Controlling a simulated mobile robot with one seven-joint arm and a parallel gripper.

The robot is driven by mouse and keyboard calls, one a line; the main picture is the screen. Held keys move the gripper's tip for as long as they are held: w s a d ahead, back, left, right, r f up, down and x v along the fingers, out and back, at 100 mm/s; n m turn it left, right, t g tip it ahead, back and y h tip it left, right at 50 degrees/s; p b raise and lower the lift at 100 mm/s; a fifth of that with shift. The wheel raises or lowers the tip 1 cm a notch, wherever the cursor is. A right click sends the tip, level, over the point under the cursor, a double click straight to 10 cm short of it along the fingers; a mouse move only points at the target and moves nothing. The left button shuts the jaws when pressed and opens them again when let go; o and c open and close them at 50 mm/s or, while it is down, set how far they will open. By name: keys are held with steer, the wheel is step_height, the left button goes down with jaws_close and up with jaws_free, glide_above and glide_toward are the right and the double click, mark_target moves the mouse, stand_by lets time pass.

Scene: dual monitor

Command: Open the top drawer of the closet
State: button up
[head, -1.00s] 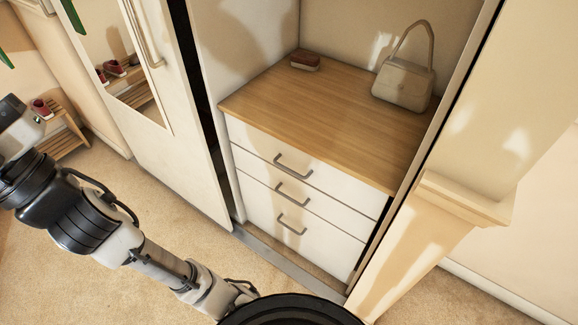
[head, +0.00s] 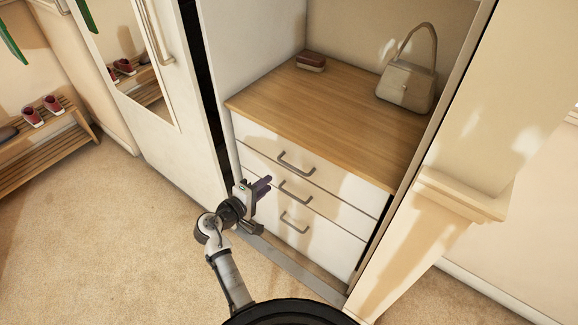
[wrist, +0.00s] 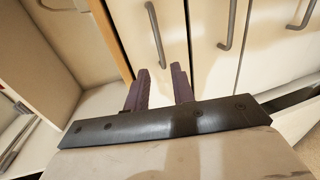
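The closet's white top drawer (head: 330,178) sits under the wooden top and looks shut, with a grey bar handle (head: 296,164). In the wrist view the leftmost handle (wrist: 156,36), near the wooden edge, appears to be this one. My gripper (head: 262,205) is in front of the left part of the drawers, lower than the top handle. In the wrist view its two purple fingers (wrist: 160,72) are apart with nothing between them. The lower end of the leftmost handle lies just beyond the fingertips; I see no contact.
Two lower drawers have similar handles, the middle handle (head: 294,191) and the bottom handle (head: 294,223). A handbag (head: 406,86) and a small red-brown item (head: 311,61) rest on the wooden top (head: 320,106). A mirrored door (head: 165,100) stands left, a pillar (head: 440,210) right.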

mark_target(290, 165)
steer(key=p+x, duration=0.2)
steer(key=x, duration=1)
steer(key=shift+w+d, duration=0.2)
steer(key=shift+w, duration=0.15)
steer(key=shift+c, duration=0.3)
jaws_close()
